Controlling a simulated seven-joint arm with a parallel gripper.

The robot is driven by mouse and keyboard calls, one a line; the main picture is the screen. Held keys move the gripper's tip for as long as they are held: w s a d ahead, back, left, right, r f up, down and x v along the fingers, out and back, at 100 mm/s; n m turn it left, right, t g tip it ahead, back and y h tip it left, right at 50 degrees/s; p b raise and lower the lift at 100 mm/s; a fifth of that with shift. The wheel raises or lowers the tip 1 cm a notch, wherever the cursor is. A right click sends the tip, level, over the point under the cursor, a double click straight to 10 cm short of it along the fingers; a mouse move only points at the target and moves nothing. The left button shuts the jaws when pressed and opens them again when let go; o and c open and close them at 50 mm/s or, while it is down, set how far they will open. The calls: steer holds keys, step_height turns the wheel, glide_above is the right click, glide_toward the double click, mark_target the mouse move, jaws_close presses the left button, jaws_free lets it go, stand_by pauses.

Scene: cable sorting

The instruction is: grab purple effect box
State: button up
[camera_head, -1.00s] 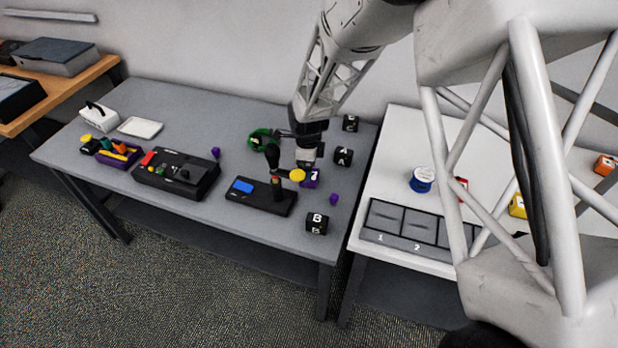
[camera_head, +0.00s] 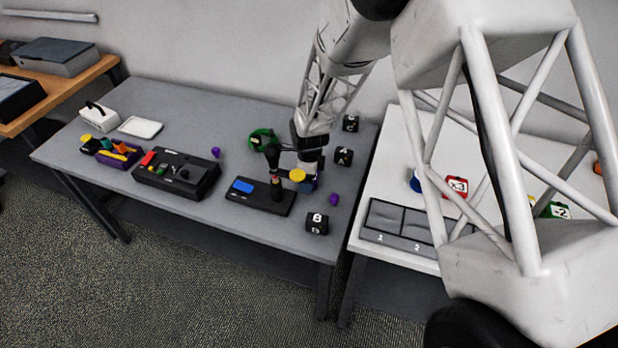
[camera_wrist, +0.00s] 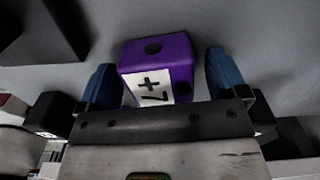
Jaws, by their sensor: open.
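The purple effect box (camera_wrist: 157,56), with a white label reading +7, lies between the two blue fingertips of my gripper (camera_wrist: 160,82) in the wrist view. The fingers are open, one on each side of the box, with a visible gap at least on the right. In the head view my gripper (camera_head: 306,180) is low over the right part of the grey table (camera_head: 235,125). There the box is mostly hidden behind the gripper, with only a little purple showing.
Black lettered cubes (camera_head: 317,223) and a small purple piece (camera_head: 334,199) stand nearby to the right. A green ring-shaped thing (camera_head: 262,139) is behind. A white table (camera_head: 400,140) adjoins on the right.

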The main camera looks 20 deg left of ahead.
steer(key=c, duration=1.1)
steer(key=shift+r, duration=5)
